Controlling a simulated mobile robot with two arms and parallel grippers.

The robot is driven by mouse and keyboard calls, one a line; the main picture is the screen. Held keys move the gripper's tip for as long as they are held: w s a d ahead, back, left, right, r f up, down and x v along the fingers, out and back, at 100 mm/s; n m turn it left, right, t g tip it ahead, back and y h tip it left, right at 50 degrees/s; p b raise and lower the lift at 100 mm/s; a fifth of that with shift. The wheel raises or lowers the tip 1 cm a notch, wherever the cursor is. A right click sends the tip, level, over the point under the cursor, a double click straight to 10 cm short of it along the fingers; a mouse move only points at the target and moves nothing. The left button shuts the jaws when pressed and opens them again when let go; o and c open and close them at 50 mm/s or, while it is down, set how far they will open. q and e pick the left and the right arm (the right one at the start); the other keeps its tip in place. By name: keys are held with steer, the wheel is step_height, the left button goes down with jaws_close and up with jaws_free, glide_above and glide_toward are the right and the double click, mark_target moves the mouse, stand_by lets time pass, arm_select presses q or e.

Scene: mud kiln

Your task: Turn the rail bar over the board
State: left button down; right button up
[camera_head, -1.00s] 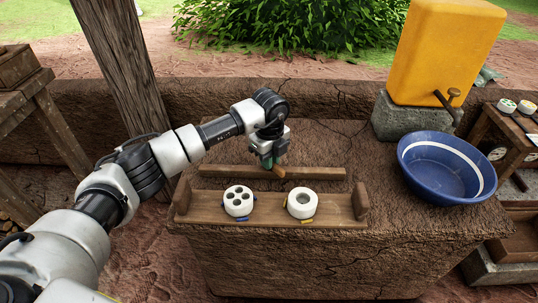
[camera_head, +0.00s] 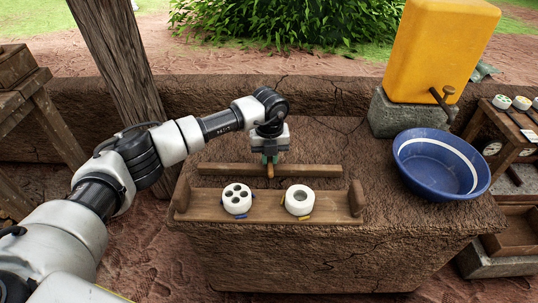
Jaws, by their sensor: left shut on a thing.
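A long brown rail bar (camera_head: 316,171) lies along the far side of the wooden board (camera_head: 270,208). The board has an upright post at each end. A small orange-brown peg or handle (camera_head: 270,172) stands at the middle of the bar. My left gripper (camera_head: 270,160) points down from above and is shut on this handle; its fingertips are small and partly hidden. On the board sit a white round piece with several dark holes (camera_head: 237,199) and a white ring-like piece with one large opening (camera_head: 299,200). My right gripper is not in view.
A blue basin (camera_head: 440,165) stands on the right of the mud bench. Behind it a yellow container (camera_head: 440,50) with a tap rests on a grey block (camera_head: 408,115). A wooden post (camera_head: 120,60) rises at the left. The bench top behind the bar is clear.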

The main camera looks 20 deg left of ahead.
mark_target(270, 158)
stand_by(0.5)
arm_select(q)
steer(key=c, duration=1.1)
jaws_free()
step_height(270, 158, up, 4)
steer(key=shift+r+p, duration=0.25)
steer(key=shift+p, duration=0.25)
step_height(270, 158, up, 6)
steer(key=shift+r+p, duration=0.15)
steer(key=shift+p, duration=0.25)
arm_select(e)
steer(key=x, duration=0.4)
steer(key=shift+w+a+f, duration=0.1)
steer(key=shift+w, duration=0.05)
